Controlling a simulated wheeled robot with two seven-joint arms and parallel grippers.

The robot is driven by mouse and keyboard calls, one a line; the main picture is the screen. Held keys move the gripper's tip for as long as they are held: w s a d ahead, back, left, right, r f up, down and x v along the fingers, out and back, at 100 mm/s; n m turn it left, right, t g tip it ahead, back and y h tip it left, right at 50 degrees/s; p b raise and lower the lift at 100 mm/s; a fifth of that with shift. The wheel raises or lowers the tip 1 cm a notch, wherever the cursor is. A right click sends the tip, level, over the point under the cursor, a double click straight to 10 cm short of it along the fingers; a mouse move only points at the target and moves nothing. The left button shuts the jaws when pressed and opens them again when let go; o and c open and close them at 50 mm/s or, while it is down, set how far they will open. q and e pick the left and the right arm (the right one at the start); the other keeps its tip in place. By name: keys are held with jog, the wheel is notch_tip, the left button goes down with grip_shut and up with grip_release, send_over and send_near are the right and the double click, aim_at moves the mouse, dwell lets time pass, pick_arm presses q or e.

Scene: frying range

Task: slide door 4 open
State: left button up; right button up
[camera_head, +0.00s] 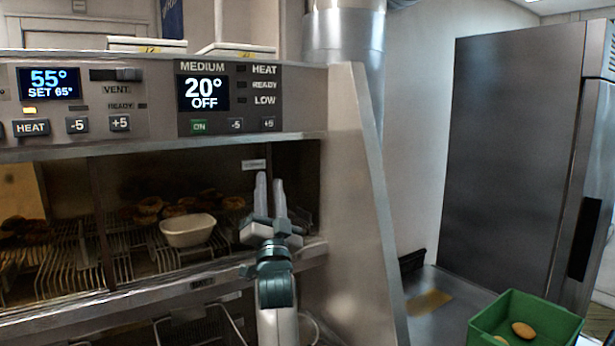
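The heated display cabinet (40,150) fills the left half of the view, with sliding glass panels across its front. One glass panel on the right side carries a small white label (253,165) near its top right corner; its text is too small to read. A dark vertical edge runs beside the label. My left gripper (269,182) is in front of the right end of the cabinet, its fingers pointing up with a narrow gap between them and nothing visible held. It overlaps the dark edge below the label; I cannot tell whether it touches. My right gripper is out of view.
Behind the glass, a white tub (188,230) and several browned food pieces (150,207) sit on wire racks. A steel side panel (350,190) bounds the cabinet on the right. A green crate (525,318) and a tall steel fridge (510,150) stand farther right.

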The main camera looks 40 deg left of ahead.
pick_arm(q)
jog(key=w+d+r+b, duration=0.2)
jog(key=d+r, duration=0.4)
jog(key=d, duration=0.3)
jog(key=shift+w+d+b, duration=0.25)
jog(key=shift+d+b, duration=0.15)
jog(key=shift+b, duration=0.15)
